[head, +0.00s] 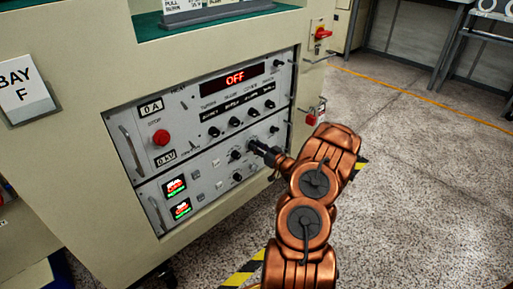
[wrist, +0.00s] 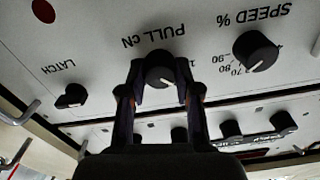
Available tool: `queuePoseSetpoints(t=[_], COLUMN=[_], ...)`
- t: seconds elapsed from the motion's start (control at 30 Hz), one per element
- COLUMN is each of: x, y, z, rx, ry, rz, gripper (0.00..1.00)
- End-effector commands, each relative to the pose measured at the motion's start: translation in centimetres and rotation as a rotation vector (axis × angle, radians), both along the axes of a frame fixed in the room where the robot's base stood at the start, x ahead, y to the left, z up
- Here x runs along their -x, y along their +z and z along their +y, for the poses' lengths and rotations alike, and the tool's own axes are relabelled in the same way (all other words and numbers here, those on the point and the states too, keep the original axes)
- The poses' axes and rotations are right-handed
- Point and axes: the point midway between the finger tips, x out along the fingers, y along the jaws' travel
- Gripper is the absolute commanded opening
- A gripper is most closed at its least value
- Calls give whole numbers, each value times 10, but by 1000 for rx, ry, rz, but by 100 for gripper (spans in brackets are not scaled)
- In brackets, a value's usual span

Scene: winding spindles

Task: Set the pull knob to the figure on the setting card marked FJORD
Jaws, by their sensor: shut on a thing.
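The pull knob (wrist: 158,72) is a round black knob under the upside-down label PULL CN in the wrist view. My gripper (wrist: 160,75) has a finger on each side of it and is shut on it. A short white pointer line shows on the knob's face, but I cannot read its figure because the fingers hide most of the scale. In the head view my gripper (head: 259,149) reaches the lower panel and hides most of the knob. A white card (head: 190,5) stands on top of the cabinet, cut off by the frame; I cannot see the word FJORD.
The speed knob (wrist: 256,51) and latch knob (wrist: 71,96) flank the pull knob. The display (head: 234,77) reads OFF. A red stop button (head: 161,137) and metal handles are on the panel. Open floor (head: 420,190) lies right of the cabinet.

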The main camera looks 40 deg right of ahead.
Motion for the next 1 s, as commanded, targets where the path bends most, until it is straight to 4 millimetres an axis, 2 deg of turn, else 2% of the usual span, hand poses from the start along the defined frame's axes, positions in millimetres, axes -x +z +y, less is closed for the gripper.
queuePoseSetpoints(t=[0.27,0.7,1.0], x=[-1,-2,-1], y=[2,4,2], z=[0,0,0], rx=[75,373,505], ry=[6,5,5], rz=[3,5,10], gripper=[0,0,0])
